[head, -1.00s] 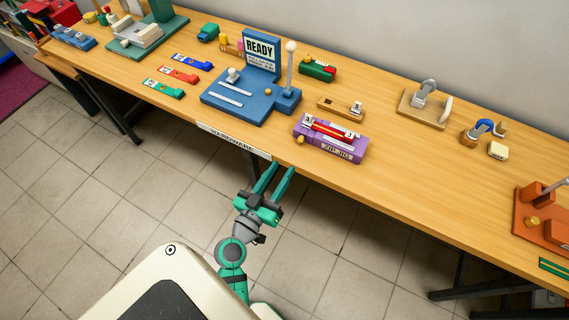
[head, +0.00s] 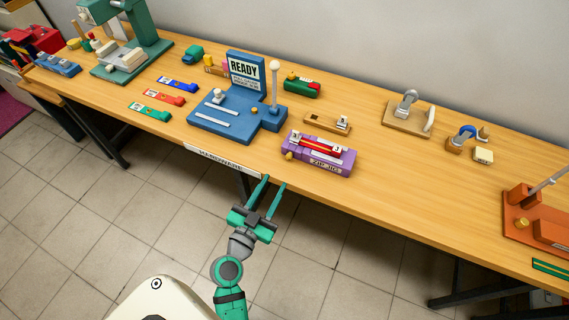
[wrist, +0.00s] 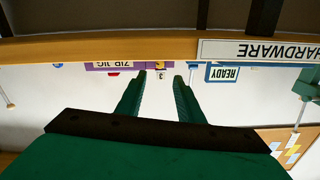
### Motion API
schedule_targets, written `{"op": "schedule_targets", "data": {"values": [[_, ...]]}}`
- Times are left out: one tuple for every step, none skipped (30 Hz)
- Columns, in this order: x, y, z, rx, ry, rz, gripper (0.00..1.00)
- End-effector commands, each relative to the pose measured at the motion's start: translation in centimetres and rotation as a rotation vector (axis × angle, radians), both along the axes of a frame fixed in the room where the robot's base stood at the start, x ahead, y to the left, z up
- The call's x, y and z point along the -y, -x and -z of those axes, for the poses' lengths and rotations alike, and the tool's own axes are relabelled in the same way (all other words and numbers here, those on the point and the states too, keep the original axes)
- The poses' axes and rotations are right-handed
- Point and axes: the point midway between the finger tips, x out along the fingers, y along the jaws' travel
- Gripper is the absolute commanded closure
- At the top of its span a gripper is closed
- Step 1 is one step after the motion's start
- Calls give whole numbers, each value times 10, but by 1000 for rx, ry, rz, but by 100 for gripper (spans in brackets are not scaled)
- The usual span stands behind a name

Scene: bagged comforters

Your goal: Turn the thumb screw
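A purple block labelled ZIP JIG (head: 323,167) sits at the table's front edge, with a red strip along its top. A small yellow knob (head: 289,156) sticks out at its left end. A second brassy round knob (head: 522,223) is on the orange fixture (head: 516,200) at the right. I cannot tell for sure which knob is the thumb screw. My gripper (head: 267,181) is open and empty, its two green fingers apart, just in front of the table edge and left of the purple block. The wrist view shows the fingers (wrist: 160,82) with nothing between them and the ZIP JIG label upside down.
A blue fixture with a READY sign (head: 215,125) stands behind and left of the gripper. A wooden block (head: 318,121) lies behind the purple block. The front right tabletop (head: 420,185) is clear.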

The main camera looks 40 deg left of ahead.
Motion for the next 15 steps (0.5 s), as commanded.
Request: {"op": "schedule_targets", "data": {"values": [[-2,-9,-1,3,-1,1,66],[-3,-14,-1,3,-1,1,66],[-5,-20,-1,3,-1,0,66],[-7,-26,-1,4,0,1,66],[-8,-31,-1,3,0,0,66],[-9,-39,-1,4,0,2,66],[-11,-43,-1,3,0,0,66],[-12,-48,-1,3,1,-1,66],[-14,-55,-1,3,1,-1,66],[-15,-60,-1,2,1,0,66],[-16,-64,-1,3,1,0,66],[-17,-69,-1,3,1,-1,66],[-18,-72,-1,2,2,-1,66],[-19,-76,-1,2,3,-1,66],[-20,-80,-1,2,3,-1,66]]}}
